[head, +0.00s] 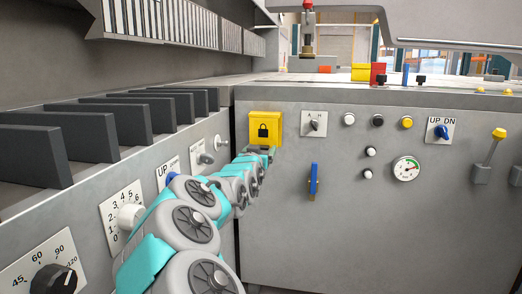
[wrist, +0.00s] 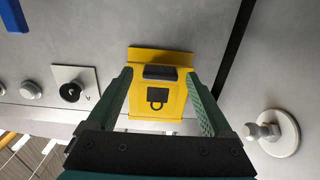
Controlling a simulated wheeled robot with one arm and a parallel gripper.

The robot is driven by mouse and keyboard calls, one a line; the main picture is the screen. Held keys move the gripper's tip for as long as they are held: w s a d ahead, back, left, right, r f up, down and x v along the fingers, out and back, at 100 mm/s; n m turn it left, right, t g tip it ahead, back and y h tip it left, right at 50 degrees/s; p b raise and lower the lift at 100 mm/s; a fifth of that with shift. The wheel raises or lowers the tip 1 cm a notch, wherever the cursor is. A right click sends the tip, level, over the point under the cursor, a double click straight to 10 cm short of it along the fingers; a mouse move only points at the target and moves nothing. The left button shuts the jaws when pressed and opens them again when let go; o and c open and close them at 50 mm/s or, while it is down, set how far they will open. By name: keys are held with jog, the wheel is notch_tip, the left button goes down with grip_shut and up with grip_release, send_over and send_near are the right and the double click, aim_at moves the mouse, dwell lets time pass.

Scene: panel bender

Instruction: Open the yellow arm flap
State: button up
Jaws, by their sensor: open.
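The yellow arm flap (head: 265,126) with a black padlock symbol is on the grey front panel, left of the A/H switch, and looks closed. In the wrist view the flap (wrist: 174,106) appears upside down, with a dark bar (wrist: 160,72) along its lower edge, which is at the top there. My gripper (head: 260,150) is at the flap's lower edge in the head view, its fingers partly hidden. In the wrist view my gripper (wrist: 159,76) is open, one green finger on each side of the flap. I cannot tell whether the fingers touch it.
The A/H switch (head: 314,123) and a blue lever (head: 313,181) are right of the flap. The left side panel (head: 205,143) carries several knobs and runs close beside my arm. A round-based metal knob (wrist: 270,132) shows in the wrist view. The panel below the flap is bare.

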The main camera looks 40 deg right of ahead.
jog(key=shift+w+d, duration=0.25)
grip_shut()
dwell(0.7)
